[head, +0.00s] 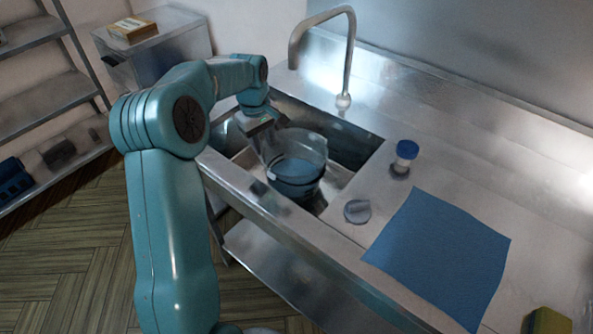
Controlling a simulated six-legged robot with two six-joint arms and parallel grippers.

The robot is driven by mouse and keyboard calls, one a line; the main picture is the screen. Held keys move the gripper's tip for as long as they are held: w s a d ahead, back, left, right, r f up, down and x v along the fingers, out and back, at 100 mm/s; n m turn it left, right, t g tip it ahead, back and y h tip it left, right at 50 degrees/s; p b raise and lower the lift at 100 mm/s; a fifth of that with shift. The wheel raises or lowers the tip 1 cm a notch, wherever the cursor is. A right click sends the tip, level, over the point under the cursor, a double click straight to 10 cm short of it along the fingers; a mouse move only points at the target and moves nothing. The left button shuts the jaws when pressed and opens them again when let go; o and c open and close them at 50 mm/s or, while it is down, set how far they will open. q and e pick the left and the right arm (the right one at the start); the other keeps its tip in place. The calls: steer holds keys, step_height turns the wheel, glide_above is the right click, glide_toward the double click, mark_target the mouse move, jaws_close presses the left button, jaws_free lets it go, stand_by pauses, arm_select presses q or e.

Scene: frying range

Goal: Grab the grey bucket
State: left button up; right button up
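The grey bucket (305,172) stands in the sink basin (353,150). It looks see-through and greyish, with a bluish surface inside and a dark lower part. My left arm reaches in from the left over the sink's front edge. My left gripper (268,148) points down at the bucket's left side, close to its rim. I cannot tell whether the fingers touch the rim or are closed on it. The fingertips blend with the bucket's wall. My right gripper is out of view.
A curved tap (346,60) rises behind the sink. A blue-capped jar (405,155), a round grey lid-like piece (357,211) and a blue cloth (440,255) are on the steel counter to the right. A yellow-green item (547,321) lies at the lower right.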

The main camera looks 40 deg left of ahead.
mark_target(270, 175)
arm_select(q)
step_height(270, 175, down, 8)
steer(key=shift+w+d+f, duration=0.1)
steer(key=shift+w+f, duration=0.05)
steer(key=shift+d+f+p, duration=0.1)
steer(key=shift+f+p, duration=0.25)
steer(key=shift+f, duration=0.2)
steer(key=f, duration=0.4)
steer(key=shift+w+f+p, duration=0.2)
steer(key=shift+w+p, duration=0.05)
steer(key=shift+p, duration=0.1)
jaws_close()
stand_by(0.4)
steer(key=shift+w+r, duration=0.1)
steer(key=shift+r, duration=0.05)
